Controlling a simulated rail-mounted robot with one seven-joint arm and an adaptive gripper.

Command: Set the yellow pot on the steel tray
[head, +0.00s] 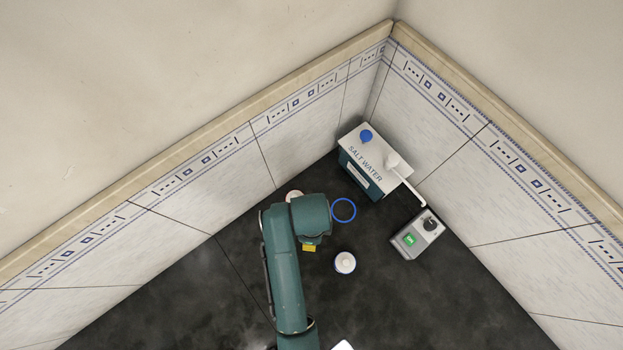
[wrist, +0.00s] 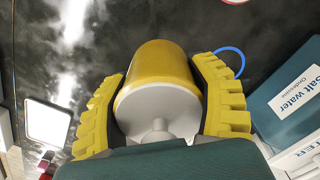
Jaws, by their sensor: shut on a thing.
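The yellow pot (wrist: 165,65), with a white knobbed end facing the camera, sits between the two yellow fingers of my gripper (wrist: 160,82) in the wrist view. The fingers press on both its sides. In the head view my arm covers most of the gripper, and a small yellow patch (head: 309,247) shows below it; I cannot tell if this is pot or finger. I cannot clearly make out the steel tray; a pale, dark-edged square plate (wrist: 47,116) at the left of the wrist view may be it.
A salt water box (head: 365,165) stands in the corner, with a spout reaching toward a grey device (head: 418,236) with a green display. A blue ring (head: 344,210) lies on the dark bench beside my arm. A white-topped container (head: 345,262) stands nearby. The bench front right is clear.

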